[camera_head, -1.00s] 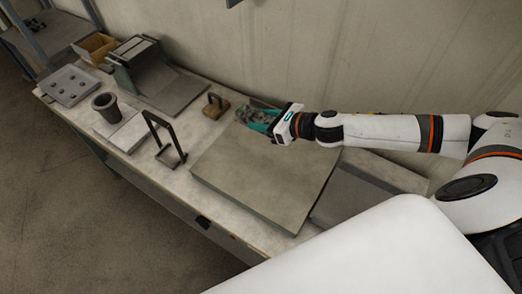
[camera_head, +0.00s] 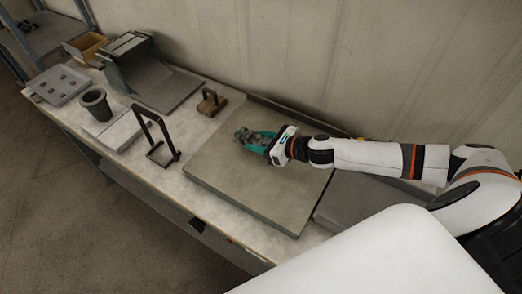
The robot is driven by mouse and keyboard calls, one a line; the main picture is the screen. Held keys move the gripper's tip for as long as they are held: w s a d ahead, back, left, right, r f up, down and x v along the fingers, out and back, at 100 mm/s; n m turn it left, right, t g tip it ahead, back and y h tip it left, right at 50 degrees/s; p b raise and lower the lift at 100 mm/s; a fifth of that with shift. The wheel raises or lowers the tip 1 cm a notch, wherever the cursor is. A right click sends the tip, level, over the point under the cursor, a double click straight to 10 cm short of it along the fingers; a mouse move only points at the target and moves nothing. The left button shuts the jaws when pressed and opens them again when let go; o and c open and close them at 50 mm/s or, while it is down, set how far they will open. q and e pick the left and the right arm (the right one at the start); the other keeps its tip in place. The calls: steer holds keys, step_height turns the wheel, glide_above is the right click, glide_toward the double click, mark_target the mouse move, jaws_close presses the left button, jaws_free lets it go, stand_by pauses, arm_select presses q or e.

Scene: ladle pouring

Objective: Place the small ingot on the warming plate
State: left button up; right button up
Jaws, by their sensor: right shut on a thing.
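My right gripper (camera_head: 256,140) has teal fingers and reaches in from the right, over the back part of a large flat grey-green slab (camera_head: 225,190). It is shut on a small dark grey lump, probably the small ingot (camera_head: 241,134), which shows at the fingertips. The fingers hide part of it, and I cannot tell whether it touches the slab. I cannot tell for sure which surface is the warming plate; a darker grey plate (camera_head: 350,203) lies right of the slab, partly hidden by my body. My left gripper is not in view.
A black frame stand (camera_head: 163,150) and a small wooden block with a handle (camera_head: 211,103) stand left of the slab. Farther left are a dark crucible (camera_head: 96,104), a tray with holes (camera_head: 58,85), a grey machine (camera_head: 140,65) and a cardboard box (camera_head: 85,45). A wall runs behind.

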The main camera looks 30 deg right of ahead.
step_height(320, 180, down, 4)
steer(key=shift+r, duration=0.15)
stand_by(0.3)
steer(key=o, duration=1.4)
steer(key=shift+f, duration=0.2)
steer(key=shift+c, duration=0.2)
steer(key=shift+r, duration=0.1)
steer(key=b+v, duration=0.2)
steer(key=v, duration=0.7)
steer(key=shift+s+d+b, duration=0.1)
steer(key=shift+s+b, duration=0.25)
steer(key=shift+v, duration=1.2)
steer(key=shift+w+r, duration=0.1)
steer(key=shift+r, duration=0.05)
